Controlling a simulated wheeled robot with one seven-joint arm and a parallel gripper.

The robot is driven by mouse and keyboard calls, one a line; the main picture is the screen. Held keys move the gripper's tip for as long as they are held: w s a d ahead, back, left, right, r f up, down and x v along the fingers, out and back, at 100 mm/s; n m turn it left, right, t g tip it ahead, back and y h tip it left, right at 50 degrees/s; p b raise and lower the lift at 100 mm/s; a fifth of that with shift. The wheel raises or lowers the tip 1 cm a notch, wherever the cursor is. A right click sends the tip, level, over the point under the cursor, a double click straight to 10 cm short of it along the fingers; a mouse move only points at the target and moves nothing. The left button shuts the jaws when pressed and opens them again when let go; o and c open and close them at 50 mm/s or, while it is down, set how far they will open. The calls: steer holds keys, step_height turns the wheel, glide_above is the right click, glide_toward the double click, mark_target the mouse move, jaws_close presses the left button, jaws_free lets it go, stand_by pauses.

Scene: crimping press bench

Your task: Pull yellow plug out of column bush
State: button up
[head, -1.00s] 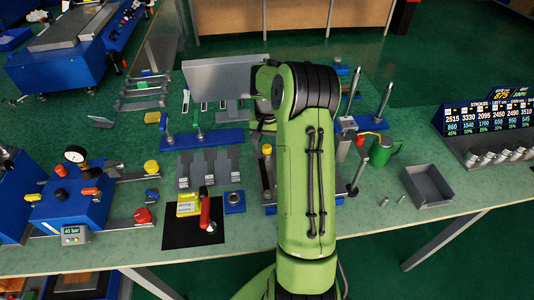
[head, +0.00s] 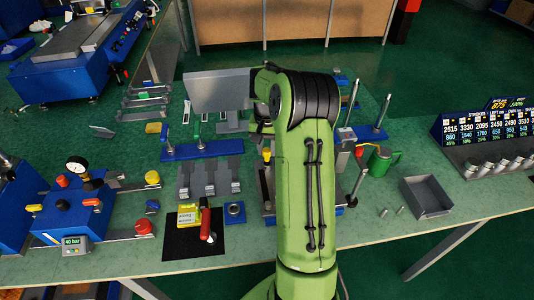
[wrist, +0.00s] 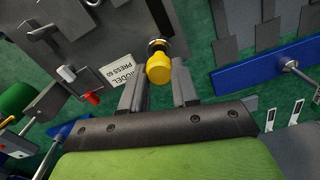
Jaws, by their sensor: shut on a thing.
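The yellow plug (wrist: 160,68) has a round head and shows in the middle of the wrist view. My gripper (wrist: 160,76) has one finger on each side of the plug and is shut on it. A dark and metallic ring, seemingly the column bush (wrist: 157,45), shows right beside the plug's head. I cannot tell how deep the plug sits in it. In the head view a small yellow spot, likely the plug (head: 267,154), shows just left of my arm. My arm hides most of the gripper and bush there.
A grey press plate (wrist: 120,25) with a white label (wrist: 117,75) and a red-tipped lever (wrist: 92,98) lies beside the fingers. A grey tray (head: 427,196) is at right.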

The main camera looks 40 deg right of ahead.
mark_target(267, 150)
step_height(267, 150, up, 10)
steer(key=p, duration=0.4)
steer(key=shift+f, duration=0.15)
steer(key=shift+f, duration=0.1)
